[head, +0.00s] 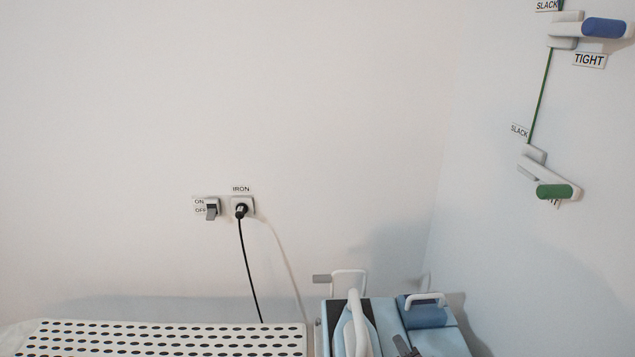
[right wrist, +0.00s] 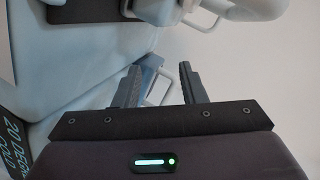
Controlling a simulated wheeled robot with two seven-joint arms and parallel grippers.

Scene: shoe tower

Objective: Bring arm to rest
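My right gripper (right wrist: 158,85) is open in the right wrist view, its two dark fingers apart. No object is clearly held between them; a pale blue and white shape shows behind the gap. In the head view only a dark grey bit of the right gripper (head: 407,346) shows at the bottom edge, over the light blue stand (head: 440,342). My left gripper is in neither view.
A white iron (head: 358,325) is at the blue stand, with a blue, white-handled piece (head: 424,316) beside it. A white perforated board (head: 314,340) lies left. A plug (head: 241,210) and switch (head: 211,209) are on the wall. Blue (head: 604,28) and green (head: 554,191) levers are right.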

